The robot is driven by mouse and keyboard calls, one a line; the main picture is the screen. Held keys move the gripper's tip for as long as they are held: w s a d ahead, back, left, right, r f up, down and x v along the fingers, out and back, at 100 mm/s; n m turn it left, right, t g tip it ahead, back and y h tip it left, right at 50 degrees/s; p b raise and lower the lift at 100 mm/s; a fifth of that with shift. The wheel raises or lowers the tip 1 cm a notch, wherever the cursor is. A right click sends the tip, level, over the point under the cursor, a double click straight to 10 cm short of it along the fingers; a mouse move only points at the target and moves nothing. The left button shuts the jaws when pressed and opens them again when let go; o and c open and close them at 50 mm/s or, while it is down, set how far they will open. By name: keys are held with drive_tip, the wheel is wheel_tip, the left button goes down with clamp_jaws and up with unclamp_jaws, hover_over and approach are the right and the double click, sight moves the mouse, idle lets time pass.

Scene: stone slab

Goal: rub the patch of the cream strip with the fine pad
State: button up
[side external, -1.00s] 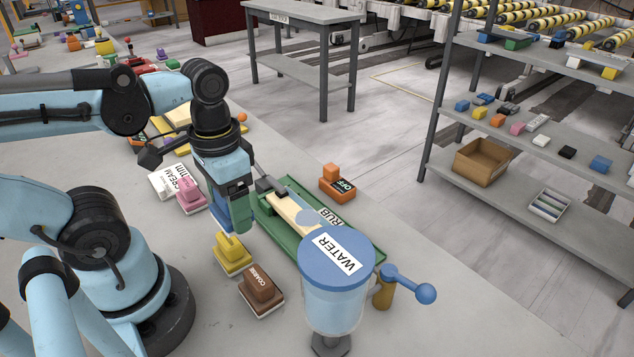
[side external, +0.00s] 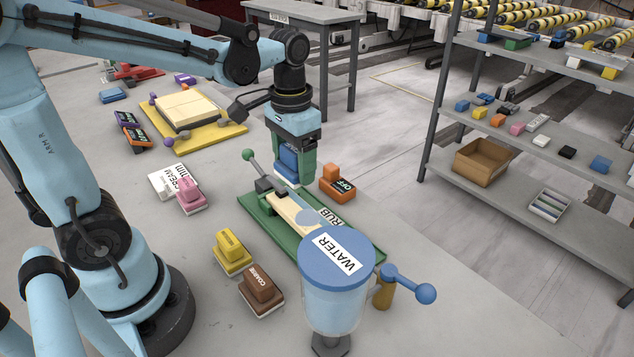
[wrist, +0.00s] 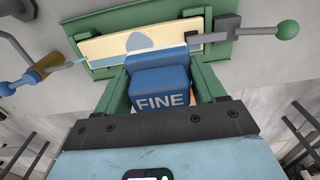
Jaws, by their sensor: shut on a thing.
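My gripper (side external: 291,172) is shut on the blue fine pad (side external: 286,160), whose FINE label faces the camera in the wrist view (wrist: 158,88). The cream strip (side external: 284,206) lies on a green base (side external: 247,206) with a clamp at one end. The patch (side external: 307,217) is a grey-blue mark on the strip. It also shows in the wrist view (wrist: 138,41), just beyond the pad's front edge. The pad appears raised near the strip's far side. I cannot tell whether it touches the strip.
A clear water container (side external: 333,300) with a blue lid stands close in front of the base and hides part of it. The brown coarse pad (side external: 261,289), yellow pad (side external: 231,253) and pink pad (side external: 190,195) are on the slab. An orange OFF block (side external: 337,183) sits behind the strip.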

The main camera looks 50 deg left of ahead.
drive_tip(key=shift+f, duration=2.95)
drive_tip(key=shift+f, duration=0.4)
